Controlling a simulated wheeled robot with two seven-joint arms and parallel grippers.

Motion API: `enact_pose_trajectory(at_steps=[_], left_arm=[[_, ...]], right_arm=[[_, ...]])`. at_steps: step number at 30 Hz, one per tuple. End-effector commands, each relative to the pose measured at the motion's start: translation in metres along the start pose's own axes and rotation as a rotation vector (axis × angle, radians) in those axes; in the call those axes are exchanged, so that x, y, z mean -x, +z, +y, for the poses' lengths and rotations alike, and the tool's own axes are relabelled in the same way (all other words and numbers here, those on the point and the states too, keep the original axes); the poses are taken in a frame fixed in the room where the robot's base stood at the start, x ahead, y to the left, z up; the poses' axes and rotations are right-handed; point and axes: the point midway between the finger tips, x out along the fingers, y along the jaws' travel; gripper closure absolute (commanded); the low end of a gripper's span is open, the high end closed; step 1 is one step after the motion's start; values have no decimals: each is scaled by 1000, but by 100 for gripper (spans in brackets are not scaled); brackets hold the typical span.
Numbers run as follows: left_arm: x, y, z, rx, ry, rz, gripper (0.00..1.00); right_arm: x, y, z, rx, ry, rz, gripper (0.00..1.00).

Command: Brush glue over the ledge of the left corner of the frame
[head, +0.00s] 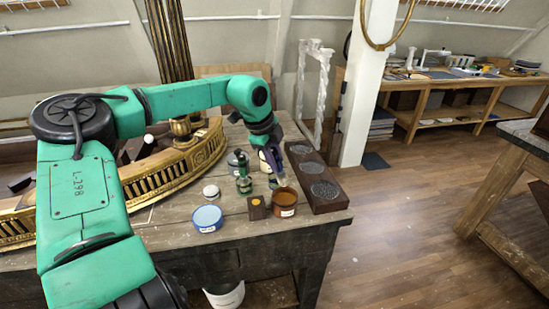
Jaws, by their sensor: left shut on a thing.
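My left gripper (276,167) is shut on a thin tool, taken to be the brush. The tool is small and mostly hidden by the fingers. It is over the amber-brown pot (285,211), which has a white label and stands near the table's front edge. I cannot tell whether the tip touches what is in the pot. The curved gilt frame (165,172), with a pierced band, lies across the table (230,236) at the left. My left arm covers part of it, around its left end. My right gripper is not in view.
A blue-topped pot (207,225), a white round lid (211,192), a small block with a yellow spot (256,213) and a green bottle (244,187) stand near the gripper. A dark tray with round pads (333,206) is at the right. A white bucket (225,299) is below.

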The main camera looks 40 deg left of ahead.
Motion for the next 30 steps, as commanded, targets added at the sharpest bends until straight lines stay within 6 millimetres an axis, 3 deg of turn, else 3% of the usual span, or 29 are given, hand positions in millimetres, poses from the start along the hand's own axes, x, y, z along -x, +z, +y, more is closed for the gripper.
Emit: enact_pose_trajectory(at_steps=[9, 16, 30], left_arm=[[-28, 4, 9, 6, 0, 0, 100], [-54, 7, 18, 4, -2, 1, 100], [-56, 8, 19, 4, -2, -1, 100]], right_arm=[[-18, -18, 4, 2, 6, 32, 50], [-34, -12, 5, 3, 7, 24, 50], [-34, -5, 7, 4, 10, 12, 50]])
